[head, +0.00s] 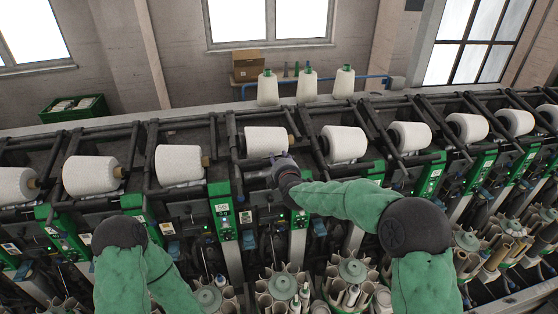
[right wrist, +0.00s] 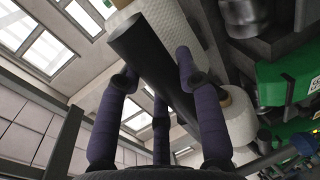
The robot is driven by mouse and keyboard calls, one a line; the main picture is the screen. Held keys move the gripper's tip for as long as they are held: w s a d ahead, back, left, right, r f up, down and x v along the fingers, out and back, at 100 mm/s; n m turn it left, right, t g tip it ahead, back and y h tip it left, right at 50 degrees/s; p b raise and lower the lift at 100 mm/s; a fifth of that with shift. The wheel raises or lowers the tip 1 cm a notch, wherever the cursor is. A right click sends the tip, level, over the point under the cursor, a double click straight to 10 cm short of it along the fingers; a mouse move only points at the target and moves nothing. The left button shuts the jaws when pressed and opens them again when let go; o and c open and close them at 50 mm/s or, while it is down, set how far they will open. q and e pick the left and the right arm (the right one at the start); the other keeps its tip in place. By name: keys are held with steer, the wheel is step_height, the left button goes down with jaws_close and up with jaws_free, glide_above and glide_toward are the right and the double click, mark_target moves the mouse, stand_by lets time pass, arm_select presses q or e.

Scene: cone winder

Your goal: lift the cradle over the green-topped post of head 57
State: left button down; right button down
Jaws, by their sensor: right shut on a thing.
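My right gripper (head: 280,165) is just below the white yarn cone (head: 265,140) at the middle of the machine. In the right wrist view its purple fingers (right wrist: 158,82) close around a thick dark round bar (right wrist: 143,42), which looks like the cradle's handle. The white cone (right wrist: 172,22) lies beside that bar. A green-topped post (head: 222,210), with a label that reads like 56, stands left of the gripper. The green post (head: 299,222) to its right is partly covered by my right forearm, and its number is hidden. My left gripper is out of view.
More white cones in dark cradles line the machine to the left (head: 178,165) and right (head: 343,143). Bobbin magazines (head: 283,285) stand in front. Three cones (head: 307,85) stand on the rear top, with a cardboard box (head: 248,66) behind.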

steer(key=shift+f, duration=0.3)
steer(key=c, duration=0.8)
jaws_free()
steer(key=shift+f, duration=0.1)
steer(key=shift+s, duration=0.1)
steer(key=v, duration=1.2)
steer(key=shift+r, duration=0.25)
